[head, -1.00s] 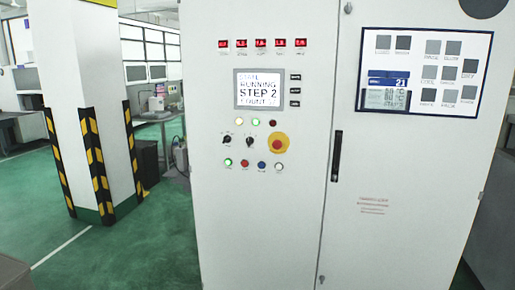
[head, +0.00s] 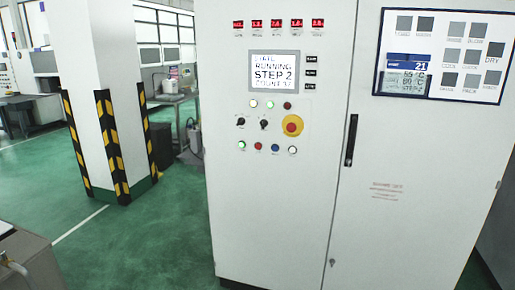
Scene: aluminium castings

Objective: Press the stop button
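A white control cabinet (head: 270,210) stands ahead in the head view. On its left door is a big red mushroom button on a yellow round plate (head: 292,126). Below and left of it is a row of small buttons: a lit green one (head: 241,145), a red one (head: 258,146), a blue one (head: 275,148) and a white one (head: 293,150). Labels on the buttons are too small to read. A screen (head: 274,72) above reads "RUNNING STEP 2". Neither of my grippers is in view, and nothing covers the buttons.
Two black rotary knobs (head: 264,123) sit left of the mushroom button. The right door has a black handle (head: 351,140) and a display panel (head: 440,55). A striped pillar (head: 110,100) stands at left, with a grey bench (head: 35,262) at lower left. Green floor between is clear.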

